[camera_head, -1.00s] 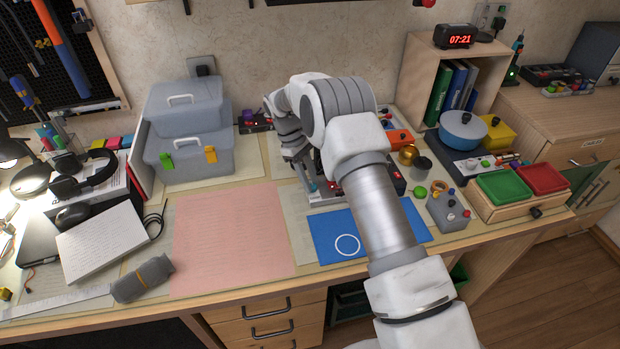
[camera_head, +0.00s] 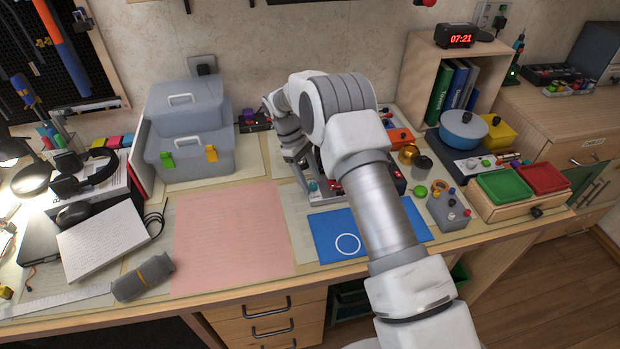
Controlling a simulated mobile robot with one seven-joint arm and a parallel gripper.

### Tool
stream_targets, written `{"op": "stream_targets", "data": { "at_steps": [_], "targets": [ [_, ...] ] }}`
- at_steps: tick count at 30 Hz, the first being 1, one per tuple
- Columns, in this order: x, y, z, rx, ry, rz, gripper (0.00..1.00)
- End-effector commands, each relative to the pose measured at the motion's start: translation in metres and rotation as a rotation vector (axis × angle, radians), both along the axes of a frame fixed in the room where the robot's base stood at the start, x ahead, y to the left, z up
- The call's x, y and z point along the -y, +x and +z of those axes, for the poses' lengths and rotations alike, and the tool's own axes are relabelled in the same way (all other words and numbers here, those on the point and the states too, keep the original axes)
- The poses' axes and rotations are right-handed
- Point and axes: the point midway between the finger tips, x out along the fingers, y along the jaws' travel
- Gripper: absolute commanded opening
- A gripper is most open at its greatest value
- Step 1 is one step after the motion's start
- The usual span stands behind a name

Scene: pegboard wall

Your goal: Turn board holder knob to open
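The board holder (camera_head: 322,198) stands on the desk behind the blue mat, a grey device with dark and red parts. My arm covers much of it. A small teal knob (camera_head: 313,186) shows at its left front. My gripper (camera_head: 307,174) points down at the holder's left side, close to the knob. Its fingertips are small and partly hidden, so I cannot tell whether they touch the knob or whether they are open or shut.
A blue mat (camera_head: 325,245) with a white ring lies in front of the holder, and a pink sheet (camera_head: 232,240) lies to the left. A grey toolbox (camera_head: 188,150) stands back left. A grey button box (camera_head: 449,212) and a green tray (camera_head: 502,187) are to the right.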

Motion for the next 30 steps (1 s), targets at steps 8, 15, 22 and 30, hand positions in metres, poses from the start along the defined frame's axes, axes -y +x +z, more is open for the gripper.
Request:
{"op": "stream_targets", "data": {
  "at_steps": [8,15,22,30],
  "targets": [
    [-0.002,0.001,0.006,0.0,0.0,0.0,0.59],
    [-0.018,0.011,0.048,0.004,0.001,0.001,0.59],
    [-0.035,0.022,0.099,0.004,0.002,0.001,0.59],
    [-0.049,0.031,0.141,0.001,0.001,-0.001,0.59]
  ]
}}
